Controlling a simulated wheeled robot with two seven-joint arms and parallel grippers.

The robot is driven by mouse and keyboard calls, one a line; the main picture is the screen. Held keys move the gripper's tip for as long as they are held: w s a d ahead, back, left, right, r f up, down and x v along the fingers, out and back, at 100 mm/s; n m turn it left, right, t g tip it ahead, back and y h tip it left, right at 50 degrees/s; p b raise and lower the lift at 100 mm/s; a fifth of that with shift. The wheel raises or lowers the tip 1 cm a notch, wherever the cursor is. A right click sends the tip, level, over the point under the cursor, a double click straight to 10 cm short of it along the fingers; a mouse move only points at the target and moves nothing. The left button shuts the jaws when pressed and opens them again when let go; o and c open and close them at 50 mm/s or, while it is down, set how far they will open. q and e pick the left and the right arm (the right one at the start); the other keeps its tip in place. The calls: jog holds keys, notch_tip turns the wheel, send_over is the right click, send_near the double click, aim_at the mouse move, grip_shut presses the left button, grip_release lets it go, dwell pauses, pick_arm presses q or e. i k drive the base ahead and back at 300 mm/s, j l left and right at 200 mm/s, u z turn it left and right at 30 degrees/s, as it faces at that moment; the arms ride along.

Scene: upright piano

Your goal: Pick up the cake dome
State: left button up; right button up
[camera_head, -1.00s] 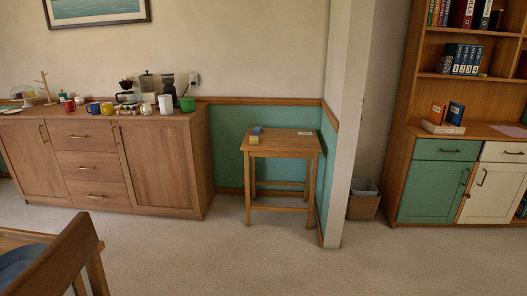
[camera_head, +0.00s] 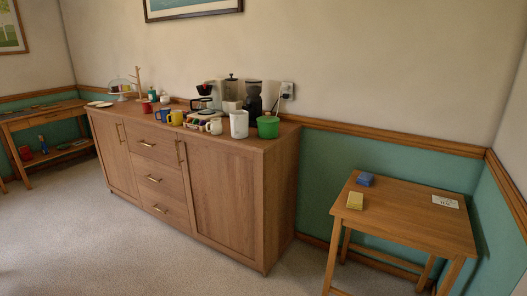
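The cake dome (camera_head: 116,86) is a small clear cover on a pale stand, at the far left end of the wooden sideboard (camera_head: 225,190). Something coloured shows under or behind it, too small to tell. A wooden mug tree (camera_head: 138,82) stands just right of it. Neither of my grippers is in view.
Mugs, a coffee maker (camera_head: 205,98), a white canister (camera_head: 239,124) and a green pot (camera_head: 268,127) crowd the sideboard's right half. A small wooden table (camera_head: 410,215) stands at the right, a low shelf table (camera_head: 45,120) at the left. The carpet before the sideboard is clear.

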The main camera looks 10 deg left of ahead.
aim_at(120, 85)
jog(key=i+j+u, duration=0.25)
jog(key=i+u, duration=0.15)
jog(key=i+j+u, duration=0.1)
jog(key=i+u, duration=0.75)
jog(key=i+l+u, duration=0.3)
jog(key=i+u, duration=0.15)
jog(key=i, duration=0.7)
jog(key=i+j+z, duration=0.1)
jog(key=i, duration=0.55)
jog(key=i+j, duration=0.15)
jog(key=i, duration=0.55)
jog(key=i+z, duration=0.25)
jog(key=i, duration=0.45)
